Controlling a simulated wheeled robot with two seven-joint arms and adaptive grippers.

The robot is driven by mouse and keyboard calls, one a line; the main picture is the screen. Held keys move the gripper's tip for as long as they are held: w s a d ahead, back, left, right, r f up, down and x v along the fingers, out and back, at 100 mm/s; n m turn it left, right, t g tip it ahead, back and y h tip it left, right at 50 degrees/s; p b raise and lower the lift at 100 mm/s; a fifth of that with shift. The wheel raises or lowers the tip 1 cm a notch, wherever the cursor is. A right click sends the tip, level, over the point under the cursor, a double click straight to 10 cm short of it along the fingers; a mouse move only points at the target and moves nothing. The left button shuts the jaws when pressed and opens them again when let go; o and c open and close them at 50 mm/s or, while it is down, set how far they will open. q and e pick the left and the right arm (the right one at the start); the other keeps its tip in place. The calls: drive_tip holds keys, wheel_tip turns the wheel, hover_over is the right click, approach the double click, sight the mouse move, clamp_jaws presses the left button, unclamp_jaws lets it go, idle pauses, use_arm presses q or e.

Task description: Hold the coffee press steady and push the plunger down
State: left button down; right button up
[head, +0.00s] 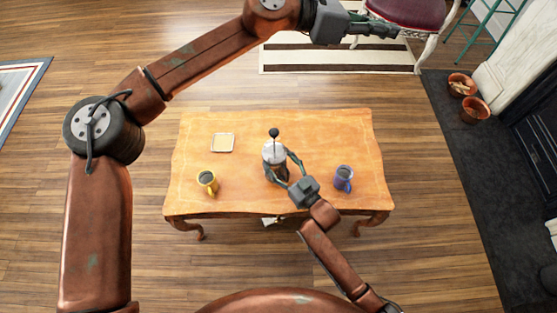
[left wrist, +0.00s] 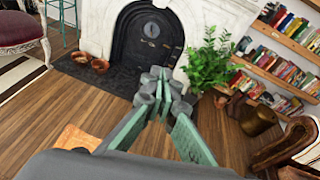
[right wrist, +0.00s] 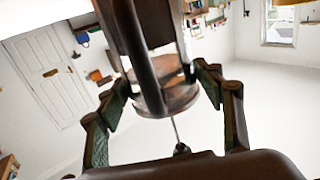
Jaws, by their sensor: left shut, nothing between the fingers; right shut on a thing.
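The coffee press (head: 272,153) stands upright near the middle of the wooden table (head: 310,130). Its plunger knob (head: 274,132) sits on a rod raised above the lid. My right gripper (head: 276,170) is shut on the press body, with a finger on each side. In the right wrist view the press (right wrist: 165,95) appears upside down between the fingers, its knob (right wrist: 181,149) low in the picture. My left gripper (head: 392,31) is shut and empty, high up and far right of the press. The left wrist view shows its fingers (left wrist: 165,85) together over the floor.
A yellow mug (head: 207,181) stands left of the press and a blue mug (head: 344,179) right of it. A square coaster (head: 222,142) lies at the back left. A red chair (head: 408,10) and clay pots (head: 473,110) are beyond the table. The tabletop's back right is clear.

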use_arm(q)
drive_tip(key=w+a+r+n+t+h, duration=0.2)
drive_tip(key=w+a+r+n+t, duration=0.3)
drive_tip(key=w+r+n+t, duration=0.65)
drive_tip(key=w+a+f+n+y, duration=0.7)
drive_tip(key=a+f+n+y, duration=0.15)
drive_tip(key=n, duration=0.85)
drive_tip(key=s+a+f+n+g+y, duration=0.2)
drive_tip(key=a+f+n+g, duration=0.15)
drive_tip(key=f, duration=0.35)
drive_tip(key=s+a+f+n+g+y, duration=0.15)
drive_tip(key=f+n, duration=0.25)
drive_tip(key=f, duration=0.4)
drive_tip(key=s+a+f+n+g+y, duration=0.2)
drive_tip(key=s+a+f+g, duration=0.15)
drive_tip(key=s+f, duration=0.35)
drive_tip(key=s+a+f+n+g+y, duration=0.15)
drive_tip(key=s+f+g, duration=0.25)
drive_tip(key=s, duration=0.6)
drive_tip(key=shift+h, duration=0.25)
drive_tip(key=shift+w+a+f, duration=0.15)
drive_tip(key=shift+f, duration=1.45)
drive_tip(key=shift+w+a+f, duration=0.15)
drive_tip(key=shift+f, duration=1.45)
